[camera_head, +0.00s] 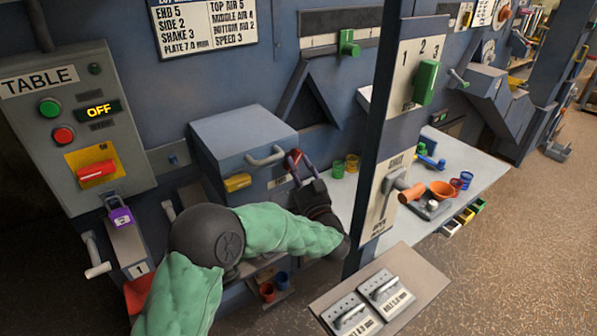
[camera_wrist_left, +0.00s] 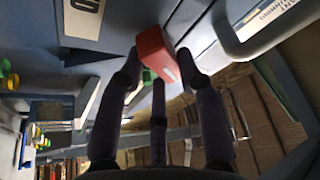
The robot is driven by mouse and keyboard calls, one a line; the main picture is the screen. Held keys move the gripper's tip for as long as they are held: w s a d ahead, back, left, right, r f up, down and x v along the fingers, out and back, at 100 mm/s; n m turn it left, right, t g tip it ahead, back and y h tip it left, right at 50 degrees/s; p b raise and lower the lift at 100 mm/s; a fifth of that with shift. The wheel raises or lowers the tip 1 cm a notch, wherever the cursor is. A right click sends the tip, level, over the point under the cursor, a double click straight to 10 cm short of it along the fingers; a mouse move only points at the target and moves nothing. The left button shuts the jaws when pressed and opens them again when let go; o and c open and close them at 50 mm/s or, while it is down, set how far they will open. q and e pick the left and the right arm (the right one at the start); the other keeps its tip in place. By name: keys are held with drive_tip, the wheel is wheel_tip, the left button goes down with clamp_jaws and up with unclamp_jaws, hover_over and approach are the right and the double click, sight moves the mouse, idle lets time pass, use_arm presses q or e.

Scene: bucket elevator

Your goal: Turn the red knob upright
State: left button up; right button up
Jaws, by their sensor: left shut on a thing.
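The red knob (camera_head: 95,170) is a bar on a yellow plate on the grey TABLE panel at the left; it lies nearly sideways, slightly tilted. My left gripper (camera_head: 293,160) is well to the right of it, in front of the blue-grey box with a handle. The left wrist view shows its fingers (camera_wrist_left: 157,72) shut on a small red block (camera_wrist_left: 154,50) with a pale mark. The fingers partly hide that block in the head view. My right gripper is not in view.
The TABLE panel (camera_head: 60,125) has a green button, a red button and an OFF display. A purple padlock (camera_head: 121,217) hangs below it. A blue-grey post (camera_head: 370,150) stands right of my gripper. A bench (camera_head: 480,165) with cups is beyond.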

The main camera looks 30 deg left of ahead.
use_arm(q)
drive_tip(key=n+b, duration=0.1)
drive_tip(key=n, duration=0.1)
drive_tip(key=n+g+y, duration=0.1)
drive_tip(key=shift+w+d+n+y+b, duration=0.1)
drive_tip(key=shift+n+y+b, duration=0.2)
drive_tip(key=shift+n+b, duration=0.1)
drive_tip(key=o, duration=1.1)
drive_tip(key=shift+o, duration=0.2)
drive_tip(key=v, duration=1.2)
